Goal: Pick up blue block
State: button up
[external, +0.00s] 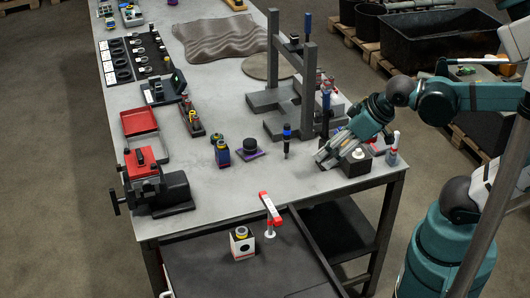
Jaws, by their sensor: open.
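A small block with blue sides (223,159), a yellow band and a dark round top stands on the grey workbench, left of centre in the external view. It is the only block-like blue thing I can make out. My gripper (322,158) is low over the bench's right front corner, well to the right of this block and apart from it. Its jaws are open; I see nothing held between them. A dark box with a white knob (357,154) sits right beside my gripper and is partly hidden by it.
A dark round part on a purple base (250,149) stands close right of the block. A red-and-black vise (145,172) and red tray (141,123) are left.

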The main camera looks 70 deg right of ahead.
jog(key=m+g+h, duration=0.2)
jog(key=m+g, duration=0.1)
jog(key=m, duration=0.4)
send_over(223, 145)
jog(key=s+a, duration=0.6)
jog(key=s, duration=0.3)
notch_tip(223, 145, down, 10)
jog(key=f, duration=0.1)
jog(key=shift+m+g+h, duration=0.3)
jog(key=shift+m+h, duration=0.3)
jog(key=shift+m, duration=0.3)
jog(key=w+d+f, duration=0.1)
jog(key=w+f, duration=0.1)
jog(key=f, duration=0.1)
jog(key=w+d+f, duration=0.2)
jog(key=w+f, duration=0.1)
jog(key=f, duration=0.1)
jog(key=w+d+f, duration=0.1)
jog(key=w+f, duration=0.1)
jog(key=f, duration=0.2)
jog(key=shift+w+d+p, duration=0.3)
jog(key=shift+d+p, duration=0.1)
jog(key=shift+w+d+f, duration=0.2)
jog(key=shift+w+f, duration=0.05)
jog(key=shift+f, duration=0.35)
jog(key=shift+x, duration=1.3)
